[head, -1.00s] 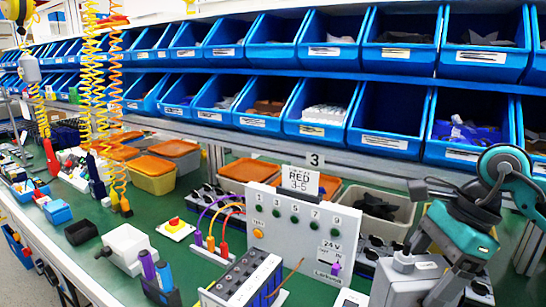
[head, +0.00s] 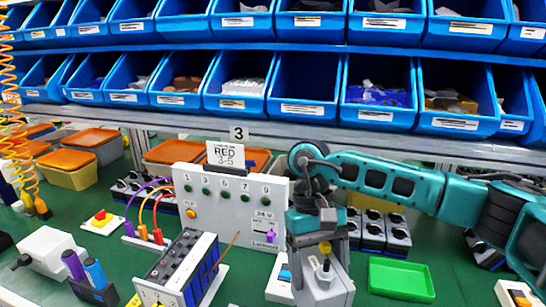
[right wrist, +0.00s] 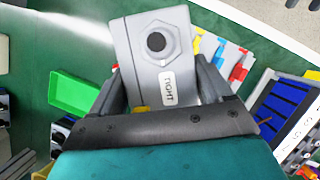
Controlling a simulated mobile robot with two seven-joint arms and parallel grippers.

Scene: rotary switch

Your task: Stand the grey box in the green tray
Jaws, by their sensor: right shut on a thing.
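The grey box (head: 328,284) is at the front, below my right gripper (head: 322,250), with a dark round knob on it. In the right wrist view the box (right wrist: 158,62) sits between the two fingers of my right gripper (right wrist: 163,88), with its knob and a white label facing the camera. My right gripper is shut on it. I cannot tell whether the box touches the bench. The green tray (head: 400,279) lies empty to the right of the box; it also shows at the left of the right wrist view (right wrist: 76,92). My left gripper is not in view.
A white switch panel (head: 232,212) stands left of my right arm. A blue-and-grey module block (head: 182,268) lies in front of the panel. Several dark sockets (head: 385,232) stand behind the tray. Blue bins (head: 303,92) line the back.

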